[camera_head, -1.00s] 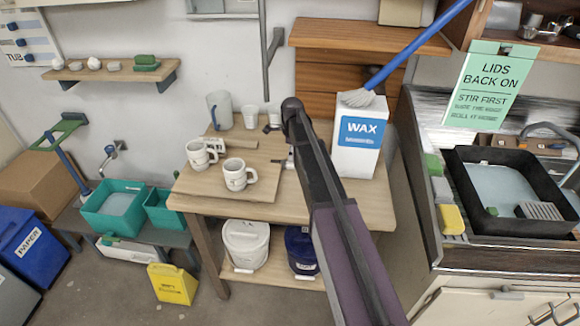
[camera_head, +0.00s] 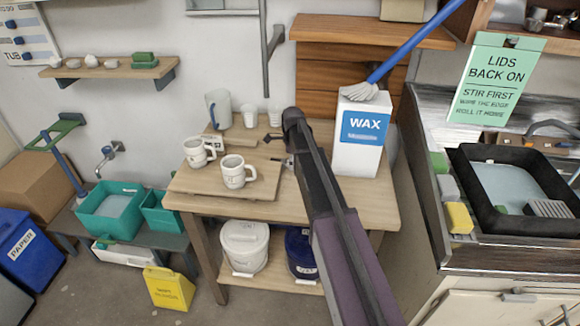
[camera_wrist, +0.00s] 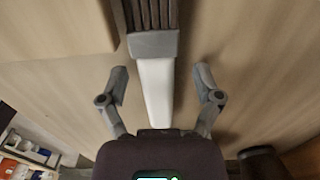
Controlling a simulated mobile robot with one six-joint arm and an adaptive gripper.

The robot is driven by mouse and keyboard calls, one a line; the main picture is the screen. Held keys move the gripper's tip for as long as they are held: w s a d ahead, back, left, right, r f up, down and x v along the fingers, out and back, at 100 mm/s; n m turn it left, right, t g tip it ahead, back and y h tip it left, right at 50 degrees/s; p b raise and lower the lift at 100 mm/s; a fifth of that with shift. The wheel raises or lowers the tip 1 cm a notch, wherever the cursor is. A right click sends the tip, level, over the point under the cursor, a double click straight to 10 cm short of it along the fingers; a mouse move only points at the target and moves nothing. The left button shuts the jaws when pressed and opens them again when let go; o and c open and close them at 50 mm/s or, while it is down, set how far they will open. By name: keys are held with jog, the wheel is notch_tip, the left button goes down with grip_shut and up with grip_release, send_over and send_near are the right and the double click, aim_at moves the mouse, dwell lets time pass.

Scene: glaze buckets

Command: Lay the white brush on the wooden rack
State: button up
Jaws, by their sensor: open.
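The brush (camera_wrist: 158,95) lies on the tabletop in the wrist view, with a white handle, grey ferrule and dark bristles pointing to the top edge. My gripper (camera_wrist: 161,76) is open, one finger on each side of the handle with gaps between. In the head view my gripper (camera_head: 275,150) is low over the wooden table, right of the mugs; the brush cannot be made out there. A small pale wooden piece (camera_head: 214,141) at the back of the mug board may be the rack.
Two white mugs (camera_head: 234,172) stand on a wooden board (camera_head: 207,184) left of my gripper. A jug (camera_head: 218,108) and small cups stand behind. A white WAX box (camera_head: 358,158) with a blue-handled brush on top stands close right of my arm. The table's front is clear.

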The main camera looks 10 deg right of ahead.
dwell(0.4)
grip_shut()
jog(key=shift+r, duration=0.25)
notch_tip(320, 180, up, 10)
jog(key=p, duration=1)
jog(key=shift+f, duration=0.2)
dwell(0.5)
jog(key=shift+s, duration=0.2)
dwell(0.7)
